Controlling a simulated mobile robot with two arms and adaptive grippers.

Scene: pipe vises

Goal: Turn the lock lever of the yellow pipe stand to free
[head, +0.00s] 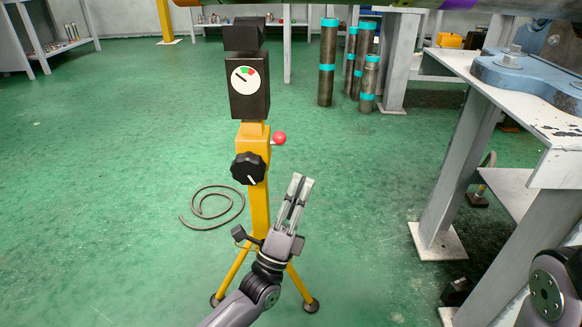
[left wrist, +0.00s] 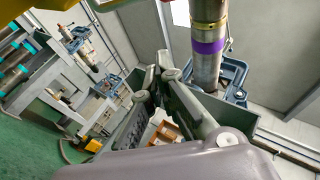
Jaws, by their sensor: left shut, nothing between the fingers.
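The yellow pipe stand (head: 260,205) stands upright on splayed legs in the head view. It has a black top block (head: 243,38) and a black box with a round white, green and red dial (head: 244,80). A black knob (head: 248,168) with a white mark sits on the front of its yellow post. A short lever with a red ball end (head: 279,138) sticks out to the right. My left gripper (head: 302,180) is shut and empty, pointing up, below and right of the red ball in the picture. It also shows in the left wrist view (left wrist: 161,75). My right gripper is out of view.
A grey bench with a blue vise base (head: 530,75) stands at the right. Several pipes with teal bands (head: 328,62) stand behind. A thin hose (head: 212,222) lies on the green floor. A purple-banded pipe (left wrist: 208,48) shows in the left wrist view.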

